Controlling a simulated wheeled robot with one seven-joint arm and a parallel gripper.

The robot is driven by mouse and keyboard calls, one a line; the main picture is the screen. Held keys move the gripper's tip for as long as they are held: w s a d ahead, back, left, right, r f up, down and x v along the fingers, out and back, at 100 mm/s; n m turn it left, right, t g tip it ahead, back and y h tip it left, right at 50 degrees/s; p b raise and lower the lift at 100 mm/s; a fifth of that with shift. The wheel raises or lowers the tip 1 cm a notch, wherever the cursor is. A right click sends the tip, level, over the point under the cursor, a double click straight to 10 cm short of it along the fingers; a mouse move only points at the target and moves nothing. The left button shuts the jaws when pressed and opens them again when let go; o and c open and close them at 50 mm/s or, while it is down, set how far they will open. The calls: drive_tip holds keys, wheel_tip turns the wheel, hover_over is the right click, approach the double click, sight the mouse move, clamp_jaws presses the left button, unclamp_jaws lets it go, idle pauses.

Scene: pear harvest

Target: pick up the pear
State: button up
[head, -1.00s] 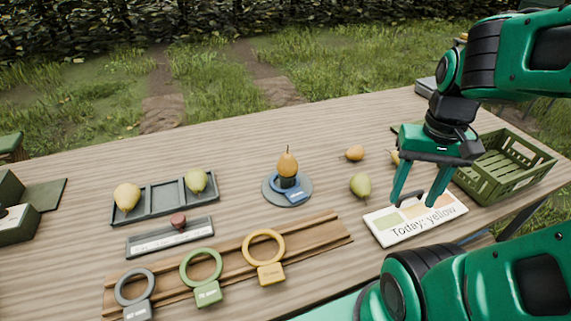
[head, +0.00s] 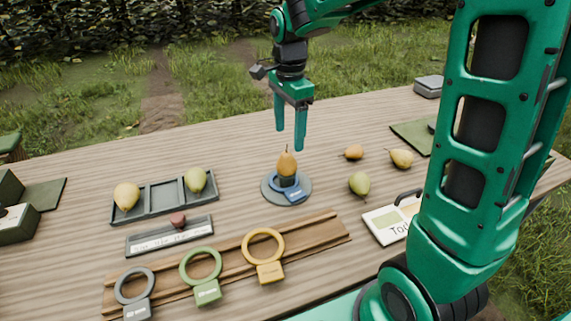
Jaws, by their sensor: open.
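An orange-brown pear (head: 287,163) stands upright, stem up, on a dark holder with a blue ring tag (head: 293,194) around its base. The holder rests on a round grey disc (head: 270,187) near the middle of the table. My gripper (head: 289,140) points down with its two green fingers apart and nothing between them. Its fingertips appear above or behind the pear in the head view; the exact depth gap is hard to tell. Other pears lie loose to the right: a green one (head: 359,184), a small orange one (head: 353,152) and a yellow one (head: 401,158).
A grey tray (head: 160,201) holds a yellow pear and a green pear at left. Grey, green and yellow ring gauges (head: 202,264) lie on a wooden rack (head: 328,233) in front. A label board (head: 386,224) is partly hidden by my arm. The far middle of the table is clear.

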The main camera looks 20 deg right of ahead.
sight(287, 162)
drive_tip(key=f, duration=1)
drive_tip(key=shift+a+f, duration=0.25)
drive_tip(key=shift+f, duration=0.05)
drive_tip(key=c, duration=1.2)
